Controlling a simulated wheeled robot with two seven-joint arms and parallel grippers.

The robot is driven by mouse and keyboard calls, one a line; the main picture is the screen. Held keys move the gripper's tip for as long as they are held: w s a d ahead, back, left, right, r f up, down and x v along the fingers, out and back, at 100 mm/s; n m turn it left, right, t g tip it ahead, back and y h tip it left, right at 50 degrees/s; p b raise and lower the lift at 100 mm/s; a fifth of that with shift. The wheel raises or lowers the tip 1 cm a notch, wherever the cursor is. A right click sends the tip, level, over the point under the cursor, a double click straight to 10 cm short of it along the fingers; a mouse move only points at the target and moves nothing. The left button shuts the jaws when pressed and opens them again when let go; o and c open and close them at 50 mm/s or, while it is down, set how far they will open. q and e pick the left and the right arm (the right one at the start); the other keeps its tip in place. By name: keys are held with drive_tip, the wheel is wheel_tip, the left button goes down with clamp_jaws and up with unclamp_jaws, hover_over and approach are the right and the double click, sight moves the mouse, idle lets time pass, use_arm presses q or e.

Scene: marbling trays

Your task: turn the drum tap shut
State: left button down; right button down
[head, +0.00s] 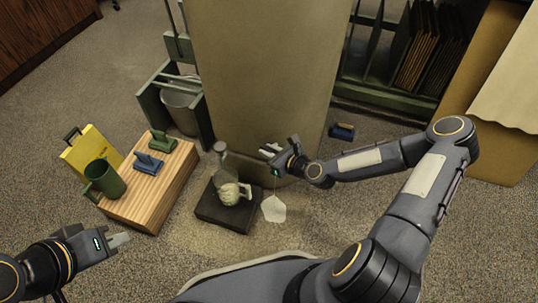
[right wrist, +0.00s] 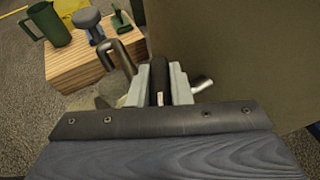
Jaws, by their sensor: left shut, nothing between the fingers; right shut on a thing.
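The drum (head: 262,80) is a large olive-tan body at the back centre. A silver metal tap (head: 268,150) shows at its lower front, beside my right gripper (head: 281,156). In the right wrist view my right gripper (right wrist: 160,88) is shut on a dark, narrow handle (right wrist: 158,78), apparently the tap's. A silver pipe end (right wrist: 203,84) shows to the right of the fingers and a bent brownish metal piece (right wrist: 122,58) to the left. The fingers hide much of the tap, so its setting cannot be told. My left gripper (head: 117,240) is shut and empty, low at the left.
A wooden block (head: 140,200) at left bears a green mug (head: 104,180) and small tools. A rack stands behind right.

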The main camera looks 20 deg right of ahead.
drive_tip(key=shift+d+f+n+g+y+b, duration=0.15)
drive_tip(key=shift+n+g+y+b, duration=0.55)
drive_tip(key=shift+n+y, duration=0.5)
drive_tip(key=shift+n+g+y, duration=0.8)
drive_tip(key=shift+n+g, duration=0.4)
drive_tip(key=shift+g, duration=0.1)
drive_tip(key=shift+b, duration=0.3)
drive_tip(key=c, duration=1.3)
unclamp_jaws()
drive_tip(key=shift+p+v, duration=1.7)
drive_tip(key=shift+v, duration=2.1)
